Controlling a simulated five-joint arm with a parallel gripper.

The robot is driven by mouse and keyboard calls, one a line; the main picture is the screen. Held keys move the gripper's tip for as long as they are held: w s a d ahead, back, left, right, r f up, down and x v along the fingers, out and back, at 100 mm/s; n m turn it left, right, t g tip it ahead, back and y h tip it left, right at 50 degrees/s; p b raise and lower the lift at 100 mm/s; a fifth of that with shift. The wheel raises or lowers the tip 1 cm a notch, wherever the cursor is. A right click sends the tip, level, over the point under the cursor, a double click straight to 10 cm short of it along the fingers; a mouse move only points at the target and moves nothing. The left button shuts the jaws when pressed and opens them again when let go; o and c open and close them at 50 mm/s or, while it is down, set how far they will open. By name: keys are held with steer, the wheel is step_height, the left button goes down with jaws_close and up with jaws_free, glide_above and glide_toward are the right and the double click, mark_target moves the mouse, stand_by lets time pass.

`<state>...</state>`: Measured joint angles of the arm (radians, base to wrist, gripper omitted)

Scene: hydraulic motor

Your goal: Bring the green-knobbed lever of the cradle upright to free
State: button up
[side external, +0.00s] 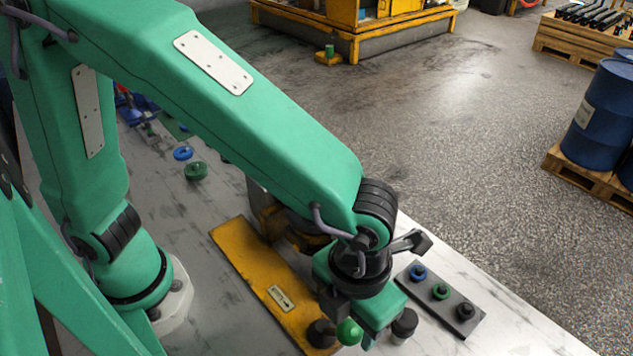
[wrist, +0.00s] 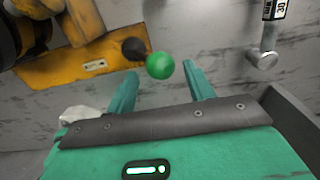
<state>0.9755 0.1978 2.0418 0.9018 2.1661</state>
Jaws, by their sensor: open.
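The green knob (side external: 349,332) of the lever shows at the bottom of the side view, and at upper centre of the wrist view (wrist: 160,65). A short dark lever part (wrist: 133,48) joins it to the yellow cradle (side external: 262,285), which also shows in the wrist view (wrist: 60,68). My gripper (wrist: 160,72) is open. In the wrist view its two green fingers stand either side of the knob's line, with the knob just beyond or between the tips; depth is unclear. No grip shows. My wrist hides part of the cradle in the side view.
A dark strip (side external: 464,326) with blue, green and black round pieces lies right of my gripper on the metal table (side external: 500,298). A cylindrical metal part (wrist: 262,58) stands at upper right in the wrist view. Loose green and blue rings (side external: 195,170) lie behind the cradle.

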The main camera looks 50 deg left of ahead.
mark_target(350, 325)
steer(key=shift+f, duration=2.2)
steer(key=shift+c, duration=0.4)
steer(key=c, duration=0.4)
steer(key=shift+r, duration=0.2)
